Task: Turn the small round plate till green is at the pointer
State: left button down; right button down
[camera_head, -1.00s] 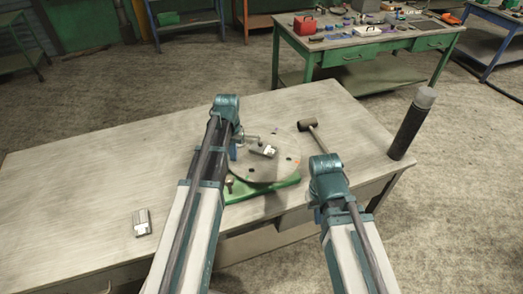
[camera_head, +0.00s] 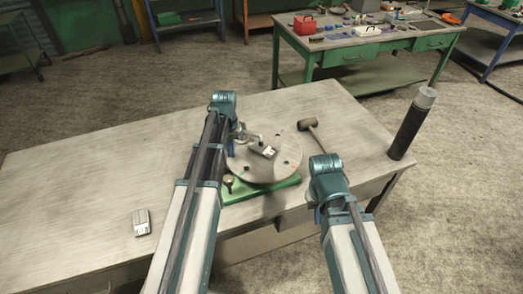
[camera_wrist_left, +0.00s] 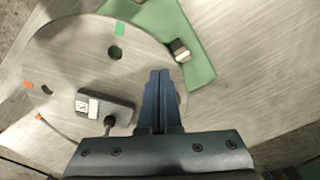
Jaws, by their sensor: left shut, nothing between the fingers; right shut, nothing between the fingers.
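The round grey plate (camera_head: 283,172) lies on a green base (camera_head: 262,187) on the workbench. In the left wrist view the plate (camera_wrist_left: 70,55) has a green mark (camera_wrist_left: 120,29) near its rim, by the green base, and an orange mark (camera_wrist_left: 28,85) further left. My left gripper (camera_wrist_left: 160,75) is shut and empty at the plate's rim, beside a dark block (camera_wrist_left: 120,106). My right gripper (camera_head: 326,190) is right of the plate; its fingers are hidden.
A mallet (camera_head: 308,125) lies behind the plate. A dark cylinder (camera_head: 410,124) stands at the bench's right end. A small grey box (camera_head: 142,222) lies at left. The bench's left side is mostly clear.

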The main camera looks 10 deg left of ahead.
pick_arm(q)
jog(key=shift+w, duration=0.1)
jog(key=shift+w+a, duration=0.5)
jog(key=shift+w, duration=0.15)
dwell(0.4)
jog(key=shift+w+a, duration=0.4)
jog(key=shift+w, duration=0.4)
jog(key=shift+w+a, duration=0.25)
jog(key=shift+w, duration=0.6)
jog(key=shift+w+a, duration=0.1)
jog(key=shift+w, duration=0.8)
jog(key=shift+s, duration=0.6)
